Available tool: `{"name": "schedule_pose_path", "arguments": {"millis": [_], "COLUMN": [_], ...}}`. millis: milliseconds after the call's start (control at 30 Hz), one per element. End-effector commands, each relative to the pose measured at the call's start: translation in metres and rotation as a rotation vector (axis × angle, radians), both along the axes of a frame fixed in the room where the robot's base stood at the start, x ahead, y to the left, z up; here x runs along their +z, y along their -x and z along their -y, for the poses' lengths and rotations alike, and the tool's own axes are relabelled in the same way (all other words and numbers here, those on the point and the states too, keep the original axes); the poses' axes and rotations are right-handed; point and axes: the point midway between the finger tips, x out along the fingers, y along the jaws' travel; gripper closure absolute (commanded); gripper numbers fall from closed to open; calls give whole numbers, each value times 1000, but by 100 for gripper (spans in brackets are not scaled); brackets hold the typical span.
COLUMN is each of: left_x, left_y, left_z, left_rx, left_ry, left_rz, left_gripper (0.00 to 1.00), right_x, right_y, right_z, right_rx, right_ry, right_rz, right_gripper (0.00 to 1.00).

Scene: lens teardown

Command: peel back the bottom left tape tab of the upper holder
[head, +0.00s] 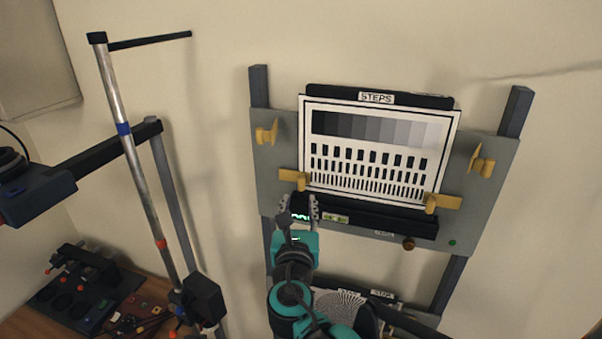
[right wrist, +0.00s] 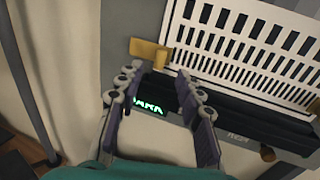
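The upper holder (head: 270,190) is a grey panel on the wall rails, with a white test chart (head: 330,150) on it. The bottom left tape tab (head: 288,175) is yellow and lies across the chart's lower left corner. It also shows in the right wrist view (right wrist: 143,48), just past the fingertips. The bottom right tab (head: 452,202) lies across the other lower corner. The top left tab (head: 263,136) and top right tab (head: 485,166) stand folded away from the chart. My right gripper (head: 299,200) is open and empty, just below the bottom left tab. My left gripper is not seen.
A black ledge (head: 380,220) with a small lit green display (right wrist: 150,107) runs under the chart. A lower holder is partly hidden behind my right arm. A metal stand (head: 135,160) rises at the left. A bench with tools (head: 120,320) is at the lower left.

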Motion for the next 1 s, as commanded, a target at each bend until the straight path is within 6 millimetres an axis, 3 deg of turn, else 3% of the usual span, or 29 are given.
{"name": "schedule_pose_path", "arguments": {"millis": [400, 800, 833, 967, 1000], "left_x": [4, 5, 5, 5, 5], "left_y": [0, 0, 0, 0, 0], "left_z": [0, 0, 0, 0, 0], "left_rx": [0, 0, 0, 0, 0], "left_ry": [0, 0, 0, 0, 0], "left_rz": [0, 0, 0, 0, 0], "left_gripper": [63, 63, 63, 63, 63], "right_x": [-1, -2, -2, -2, -2], "right_y": [-62, -74, -74, -74, -74], "right_z": [5, 5, 5, 5, 5], "right_rx": [-4, -3, -3, -3, -3], "right_ry": [-2, -3, -3, -4, -4], "right_rz": [-1, -1, -1, -1, -1], "right_gripper": [63, 63, 66, 100, 100]}}
